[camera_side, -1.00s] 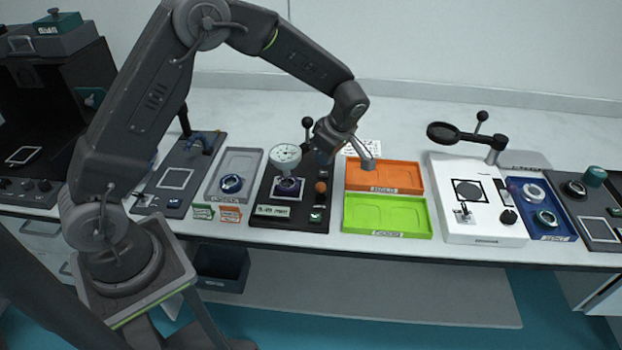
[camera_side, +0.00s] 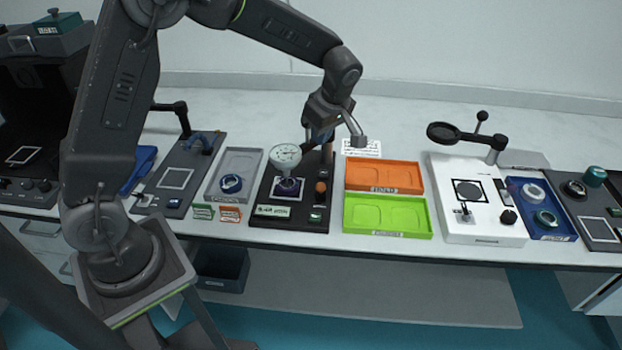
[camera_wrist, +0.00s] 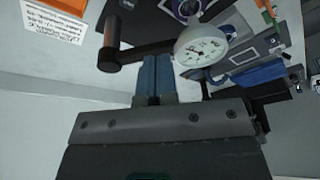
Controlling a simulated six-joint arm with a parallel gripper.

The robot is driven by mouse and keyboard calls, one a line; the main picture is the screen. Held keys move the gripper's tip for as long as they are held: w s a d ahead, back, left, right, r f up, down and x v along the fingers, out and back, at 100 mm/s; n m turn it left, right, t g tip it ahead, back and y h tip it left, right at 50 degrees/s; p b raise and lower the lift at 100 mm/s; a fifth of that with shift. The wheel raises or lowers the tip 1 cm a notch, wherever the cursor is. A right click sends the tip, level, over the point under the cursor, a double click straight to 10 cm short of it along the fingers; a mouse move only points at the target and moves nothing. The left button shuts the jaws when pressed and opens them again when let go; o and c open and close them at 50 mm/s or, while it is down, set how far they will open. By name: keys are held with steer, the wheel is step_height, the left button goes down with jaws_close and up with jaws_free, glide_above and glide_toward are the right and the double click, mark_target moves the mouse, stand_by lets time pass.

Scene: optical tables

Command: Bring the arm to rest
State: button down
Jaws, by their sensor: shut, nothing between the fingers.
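My gripper (camera_side: 320,137) hangs in the air behind and above the dial gauge station in the side view, below my bent wrist. In the wrist view its two blue fingers (camera_wrist: 157,80) are pressed together with nothing between them. The dial gauge (camera_side: 285,156) stands over a dark round part (camera_side: 289,187) on the black station; the gauge face also shows in the wrist view (camera_wrist: 201,50), just right of the fingertips. My gripper holds nothing. Whether it is clear of the station's rear post, I cannot tell.
An empty orange tray (camera_side: 384,175) and an empty green tray (camera_side: 388,214) lie right of the gauge. A grey tray (camera_side: 250,160) holds a ring-like part. Further right stand a white station with a magnifier (camera_side: 442,132) and a blue tray (camera_side: 566,236). A white card (camera_side: 361,148) is behind.

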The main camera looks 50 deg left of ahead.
steer(key=s+d+r+m+t+h, duration=0.2)
steer(key=s+r+m+t, duration=0.1)
steer(key=s+r+m, duration=0.75)
steer(key=s+d+r+m+t+h, duration=0.1)
steer(key=s+d+r+m+t, duration=0.1)
steer(key=s+m, duration=0.6)
steer(key=s+t, duration=0.1)
steer(key=s, duration=0.4)
steer(key=shift+s+d, duration=0.4)
